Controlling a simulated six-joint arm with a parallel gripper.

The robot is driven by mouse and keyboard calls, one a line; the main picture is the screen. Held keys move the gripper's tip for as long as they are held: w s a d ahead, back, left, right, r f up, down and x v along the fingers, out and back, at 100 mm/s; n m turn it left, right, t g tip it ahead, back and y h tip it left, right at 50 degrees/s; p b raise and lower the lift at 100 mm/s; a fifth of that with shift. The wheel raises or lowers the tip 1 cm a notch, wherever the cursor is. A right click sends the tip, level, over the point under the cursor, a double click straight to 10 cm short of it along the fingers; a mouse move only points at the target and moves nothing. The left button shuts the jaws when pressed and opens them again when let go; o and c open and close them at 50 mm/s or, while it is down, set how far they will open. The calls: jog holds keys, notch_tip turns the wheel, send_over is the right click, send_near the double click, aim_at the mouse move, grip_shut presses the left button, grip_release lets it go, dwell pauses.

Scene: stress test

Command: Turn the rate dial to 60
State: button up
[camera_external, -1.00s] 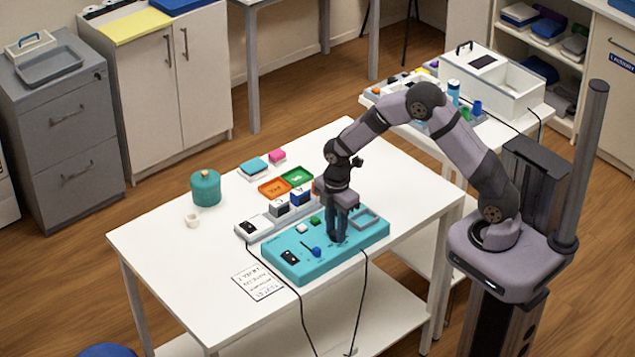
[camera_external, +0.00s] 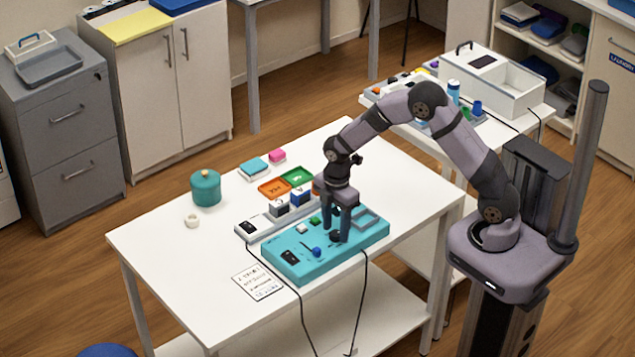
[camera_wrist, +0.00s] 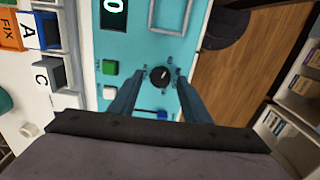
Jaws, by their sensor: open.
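The teal control panel (camera_external: 300,262) lies on the white table. The black rate dial (camera_wrist: 159,76) shows in the wrist view, with small markings around it and a light pointer line on its top. A display (camera_wrist: 113,12) on the panel shows a 0, partly cut off by the frame edge. My gripper (camera_external: 335,238) is over the panel, pointing down. In the wrist view its fingers (camera_wrist: 160,84) are spread, one on each side of the dial, with gaps between. Whether the fingertips reach down to the panel face is hard to tell.
A green button (camera_wrist: 110,67), a white button (camera_wrist: 109,92) and a blue knob (camera_external: 316,251) are near the dial. A printed card (camera_external: 258,282) lies in front. Cables hang over the table edge.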

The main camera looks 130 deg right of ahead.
aim_at(333, 232)
jog(key=shift+r+b, duration=0.7)
jog(key=shift+r, duration=2.6)
jog(key=m, duration=0.4)
jog(key=shift+w+d, duration=0.15)
jog(key=shift+d, duration=0.2)
jog(key=a+f+m, duration=0.2)
jog(key=m, duration=0.1)
jog(key=shift+s+m, duration=0.3)
jog(key=shift+s, duration=0.1)
jog(key=s+a+f+m+y, duration=0.1)
jog(key=a+f+m, duration=0.1)
jog(key=a, duration=0.4)
jog(key=s+a+f+m, duration=0.1)
jog(key=a+m, duration=0.1)
jog(key=a, duration=0.4)
jog(key=w+a+r+n, duration=0.2)
jog(key=w+a+n, duration=0.15)
jog(key=a, duration=0.55)
jog(key=w+a+r+n+h, duration=0.15)
jog(key=a+n, duration=0.25)
jog(key=a, duration=0.5)
jog(key=w+a+r+n+y, duration=0.15)
jog(key=w+a+n, duration=0.25)
jog(key=a, duration=0.4)
notch_tip(333, 232, down, 42)
jog(key=h+b, duration=0.1)
jog(key=b, duration=4)
jog(key=shift+s+a+r+b, duration=0.2)
jog(key=shift+s+r+b, duration=0.05)
jog(key=shift+b, duration=0.05)
